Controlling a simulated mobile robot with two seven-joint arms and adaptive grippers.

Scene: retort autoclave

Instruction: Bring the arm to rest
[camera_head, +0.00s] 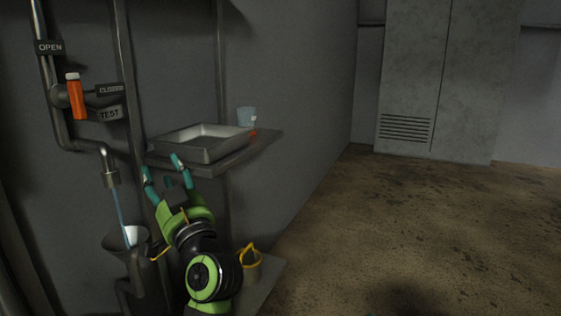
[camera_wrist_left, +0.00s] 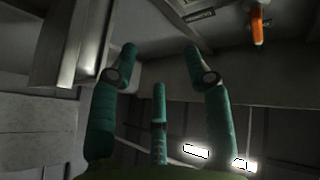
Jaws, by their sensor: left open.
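My left gripper (camera_head: 163,170) is open and empty, with teal fingers spread on a green and black wrist. In the head view it points up in front of the metal tray (camera_head: 178,148) on the upper shelf. I cannot tell whether a fingertip touches the tray or shelf. In the left wrist view the spread fingers (camera_wrist_left: 160,62) hold nothing. My right gripper is not in view.
An orange valve handle (camera_head: 76,100) is on the wall pipe at left, beside OPEN, CLOSED and TEST labels. A blue stream runs from a spout into a funnel-like drain (camera_head: 118,242). The floor at right is clear.

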